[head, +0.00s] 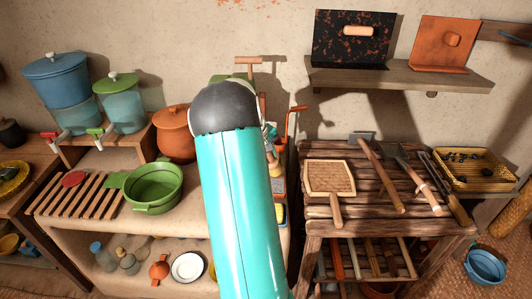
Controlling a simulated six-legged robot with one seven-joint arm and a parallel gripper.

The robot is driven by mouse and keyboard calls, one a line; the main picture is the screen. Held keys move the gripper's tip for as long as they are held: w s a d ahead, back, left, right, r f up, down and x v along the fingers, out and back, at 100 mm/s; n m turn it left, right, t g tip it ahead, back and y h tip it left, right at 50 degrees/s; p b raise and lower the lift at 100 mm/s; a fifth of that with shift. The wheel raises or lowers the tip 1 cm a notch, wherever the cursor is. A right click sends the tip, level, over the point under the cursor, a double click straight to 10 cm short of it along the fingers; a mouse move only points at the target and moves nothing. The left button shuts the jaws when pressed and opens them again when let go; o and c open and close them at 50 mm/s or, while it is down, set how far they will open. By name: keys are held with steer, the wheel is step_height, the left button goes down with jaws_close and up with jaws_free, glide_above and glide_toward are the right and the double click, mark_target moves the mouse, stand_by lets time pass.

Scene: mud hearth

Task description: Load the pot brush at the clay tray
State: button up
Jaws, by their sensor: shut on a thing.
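My arm rises through the middle of the head view, and its dark rounded joint covers the area where my gripper would be. The jaws and anything in them are hidden. Just right of the arm, a small tan, brush-like thing (275,168) shows in part; I cannot tell whether it is the pot brush or whether it is held. Below it is a narrow strip of a tray-like thing with an orange edge (279,186); I cannot tell if it is the clay tray. The arm hides the rest of both.
A green pot (153,187) and a lidded clay pot (175,134) stand left of the arm. A slatted wooden table (318,211) with a woven paddle (330,178) and several long-handled tools is at right. A wall shelf (400,76) hangs above it.

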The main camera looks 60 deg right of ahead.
mark_target(271, 168)
steer(key=shift+s+f, duration=0.25)
steer(key=shift+f, duration=0.15)
step_height(271, 168, down, 3)
steer(key=shift+s+d+f, duration=0.1)
steer(key=shift+s+f, duration=0.05)
steer(key=shift+f, duration=0.65)
steer(key=shift+f, duration=0.8)
stand_by(1.4)
steer(key=shift+r, duration=3.55)
